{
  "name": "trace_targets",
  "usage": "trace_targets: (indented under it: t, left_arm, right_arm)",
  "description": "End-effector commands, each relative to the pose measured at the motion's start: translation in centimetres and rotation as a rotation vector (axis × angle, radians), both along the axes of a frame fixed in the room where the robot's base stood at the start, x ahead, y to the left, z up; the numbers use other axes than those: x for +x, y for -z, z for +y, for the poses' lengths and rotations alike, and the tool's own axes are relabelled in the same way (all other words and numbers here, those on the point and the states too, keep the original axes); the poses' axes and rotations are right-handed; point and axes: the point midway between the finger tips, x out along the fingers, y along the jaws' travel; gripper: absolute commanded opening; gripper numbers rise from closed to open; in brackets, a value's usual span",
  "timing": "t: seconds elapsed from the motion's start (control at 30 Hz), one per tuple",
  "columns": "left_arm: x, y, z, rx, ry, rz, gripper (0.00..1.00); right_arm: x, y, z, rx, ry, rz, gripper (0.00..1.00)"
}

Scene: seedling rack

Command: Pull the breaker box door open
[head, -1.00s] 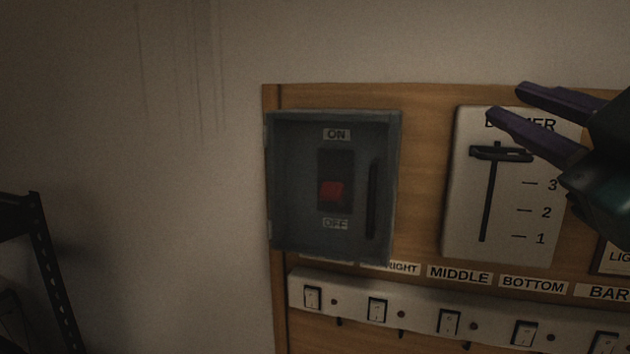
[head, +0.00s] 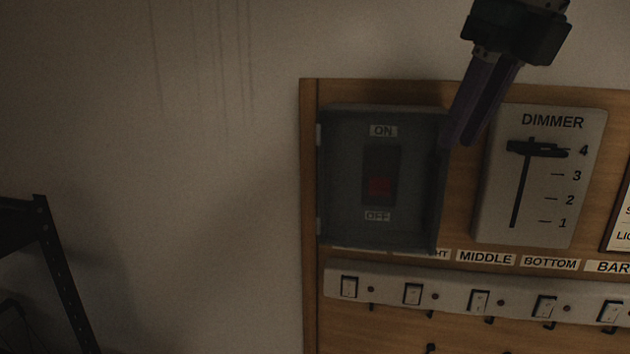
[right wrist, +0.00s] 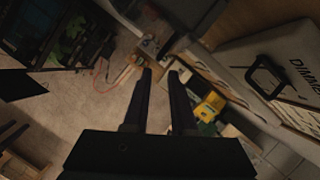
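The breaker box (head: 341,225) is a grey box on the wooden board. Its see-through door shows a red switch (head: 380,187) between ON and OFF labels, with hinges on the left. The door covers the switch; I cannot tell whether it is slightly ajar. Its dark upright handle is not clear now in the shadow near the right edge. My right gripper (head: 458,143) comes down from above, its purple fingertips at the box's upper right edge. In the right wrist view its fingers (right wrist: 161,75) are apart, with nothing seen held between them. My left gripper is out of view.
The dimmer panel (head: 500,215) stands close to the right of the box, its slider (head: 537,149) sticking out. A strip of rocker switches (head: 447,299) runs below. A dark rack (head: 60,270) is at lower left. The wall left of the board is bare.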

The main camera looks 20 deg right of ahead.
Motion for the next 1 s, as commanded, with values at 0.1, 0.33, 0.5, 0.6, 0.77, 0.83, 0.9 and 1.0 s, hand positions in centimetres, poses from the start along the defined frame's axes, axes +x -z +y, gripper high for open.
trace_targets:
  t: [0.1,0.33,0.5,0.6,0.77,0.83,0.9,1.0]
  left_arm:
    - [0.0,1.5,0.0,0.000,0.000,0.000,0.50]
    - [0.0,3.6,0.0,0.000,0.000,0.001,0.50]
    - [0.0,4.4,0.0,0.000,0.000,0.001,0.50]
    - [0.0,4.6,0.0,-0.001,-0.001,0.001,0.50]
    - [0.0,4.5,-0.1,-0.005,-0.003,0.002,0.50]
    - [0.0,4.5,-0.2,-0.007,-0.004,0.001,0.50]
    - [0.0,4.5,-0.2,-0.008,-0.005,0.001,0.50]
    - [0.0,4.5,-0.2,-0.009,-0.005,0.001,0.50]
  right_arm:
    - [0.6,2.4,0.2,0.001,-0.004,0.005,0.25]
    - [2.4,6.5,0.4,0.003,-0.005,0.003,0.25]
    - [3.2,8.3,0.5,0.004,-0.007,0.002,0.25]
    - [3.4,8.7,0.5,0.004,-0.007,0.000,0.25]
    - [3.5,8.7,0.5,0.003,-0.008,0.000,0.25]
    - [3.5,8.6,0.5,0.003,-0.008,0.000,0.25]
    - [3.5,8.6,0.5,0.003,-0.008,0.000,0.21]
    - [3.5,8.6,0.5,0.003,-0.008,0.000,0.10]
